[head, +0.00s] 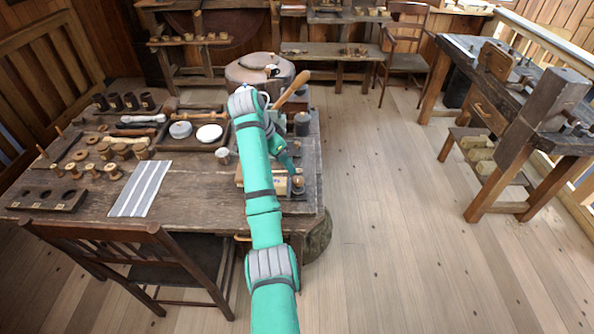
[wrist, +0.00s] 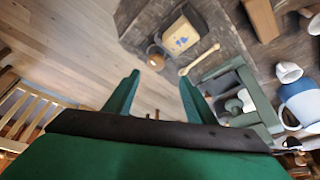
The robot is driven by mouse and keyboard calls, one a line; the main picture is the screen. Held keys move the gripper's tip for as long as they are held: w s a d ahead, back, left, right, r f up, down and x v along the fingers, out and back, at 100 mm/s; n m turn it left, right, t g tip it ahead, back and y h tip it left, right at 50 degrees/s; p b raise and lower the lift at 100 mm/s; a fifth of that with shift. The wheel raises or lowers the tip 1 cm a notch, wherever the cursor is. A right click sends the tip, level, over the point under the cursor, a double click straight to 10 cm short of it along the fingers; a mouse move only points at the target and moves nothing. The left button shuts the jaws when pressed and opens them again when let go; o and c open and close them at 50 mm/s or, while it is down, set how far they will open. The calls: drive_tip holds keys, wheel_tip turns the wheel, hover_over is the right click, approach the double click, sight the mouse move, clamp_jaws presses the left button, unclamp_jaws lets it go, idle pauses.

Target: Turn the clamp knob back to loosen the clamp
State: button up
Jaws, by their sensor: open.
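My gripper (wrist: 158,78) is open, with its two green fingers apart and nothing between them. In the wrist view a small round wooden knob (wrist: 155,59), which looks like the clamp knob, lies just beyond the fingertips, by the workbench edge. A wooden block with blue marks (wrist: 181,37) is close beside it. In the head view my gripper (head: 290,164) hangs over the right end of the workbench, and the knob (head: 298,184) shows just below it. No contact is visible. The clamp's body and screw are not clear.
The workbench (head: 195,185) holds a tray with pale round pieces (head: 208,133), a striped cloth (head: 141,189) and several spools. A light wooden stick (wrist: 199,60) and a grey-green frame (wrist: 236,88) lie right of the knob. Floor (head: 390,200) is clear to the right.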

sight(298, 179)
drive_tip(key=x, duration=0.6)
drive_tip(key=d+x, duration=0.1)
drive_tip(key=x, duration=0.2)
drive_tip(key=shift+s+f, duration=0.2)
drive_tip(key=shift+s, duration=0.1)
drive_tip(key=shift+w+d+f, duration=0.15)
drive_tip(key=shift+w+f, duration=0.05)
drive_tip(key=shift+f, duration=0.35)
drive_tip(key=shift+c, duration=0.6)
drive_tip(key=c, duration=0.9)
